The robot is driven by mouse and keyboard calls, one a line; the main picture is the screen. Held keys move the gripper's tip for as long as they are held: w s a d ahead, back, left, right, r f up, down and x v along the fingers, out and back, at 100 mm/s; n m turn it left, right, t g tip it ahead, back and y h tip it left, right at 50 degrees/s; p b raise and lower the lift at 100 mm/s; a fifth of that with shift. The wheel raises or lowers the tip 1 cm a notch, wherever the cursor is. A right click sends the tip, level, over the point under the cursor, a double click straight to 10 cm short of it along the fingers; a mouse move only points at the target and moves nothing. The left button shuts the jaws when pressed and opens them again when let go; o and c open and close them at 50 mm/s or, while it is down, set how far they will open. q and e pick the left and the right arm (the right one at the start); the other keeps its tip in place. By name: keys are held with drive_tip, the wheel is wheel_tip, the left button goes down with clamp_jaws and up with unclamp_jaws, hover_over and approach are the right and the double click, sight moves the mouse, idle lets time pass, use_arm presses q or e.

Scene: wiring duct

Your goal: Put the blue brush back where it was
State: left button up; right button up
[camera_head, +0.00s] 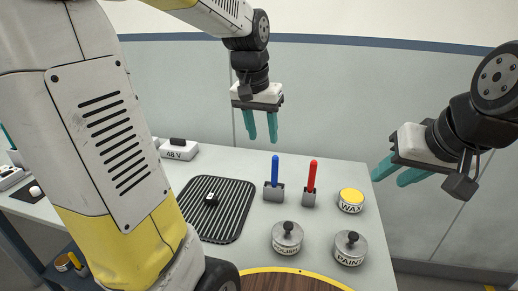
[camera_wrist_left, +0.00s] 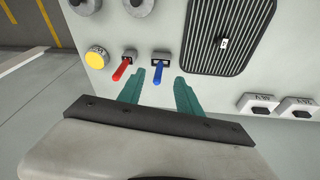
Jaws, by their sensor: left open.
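The blue brush (camera_head: 274,169) stands upright in a small grey holder (camera_head: 273,193) on the table. In the left wrist view the blue brush (camera_wrist_left: 158,73) shows near and between the fingertips. Its lower end is hidden in the holder. My left gripper (camera_head: 262,138) is open and empty, pointing down above and behind the blue brush, apart from it. It also shows in the left wrist view (camera_wrist_left: 159,80). My right gripper (camera_head: 390,178) is open and empty, off to the right, beyond the table edge.
A red brush (camera_head: 312,177) stands in its own holder (camera_head: 308,199) just right. A yellow wax tin (camera_head: 350,201), polish tin (camera_head: 287,238) and paint tin (camera_head: 351,248) stand nearby. A ribbed black mat (camera_head: 238,212) lies left with a small block (camera_head: 211,199). A 48 V box (camera_head: 179,149) is behind.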

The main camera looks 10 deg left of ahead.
use_arm(q)
drive_tip(key=s+r+n+t+h, duration=0.1)
drive_tip(key=s+t, duration=0.2)
drive_tip(key=s, duration=1)
drive_tip(key=shift+s+a+t, duration=0.3)
drive_tip(key=shift+s+a, duration=0.05)
drive_tip(key=shift+s, duration=0.05)
drive_tip(key=shift+r, duration=0.1)
